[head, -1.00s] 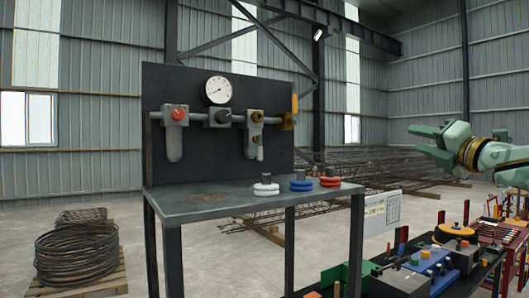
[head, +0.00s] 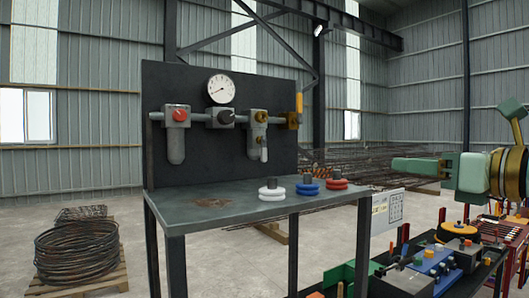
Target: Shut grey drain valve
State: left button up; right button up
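A small grey lever (head: 264,149), which looks like the grey drain valve, hangs straight down at the lower part of the third unit (head: 256,122) on the dark panel (head: 203,88). A valve with an upright yellow handle (head: 299,102) sits at the right end of the pipe. My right gripper (head: 400,164) is at the right, well apart from the panel and empty, its fingers pointing left. I see it edge-on with one finger showing, so its opening cannot be judged. My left gripper is out of view.
White, blue and red rings (head: 308,188) stand on the bench (head: 225,202) below the panel. A pressure gauge (head: 221,88) and red-knobbed filter (head: 175,130) are on the panel. A low table with tools (head: 437,262) stands at the right.

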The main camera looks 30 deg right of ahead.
aim_at(263, 140)
jog(key=i+j, duration=0.1)
jog(key=i, duration=0.8)
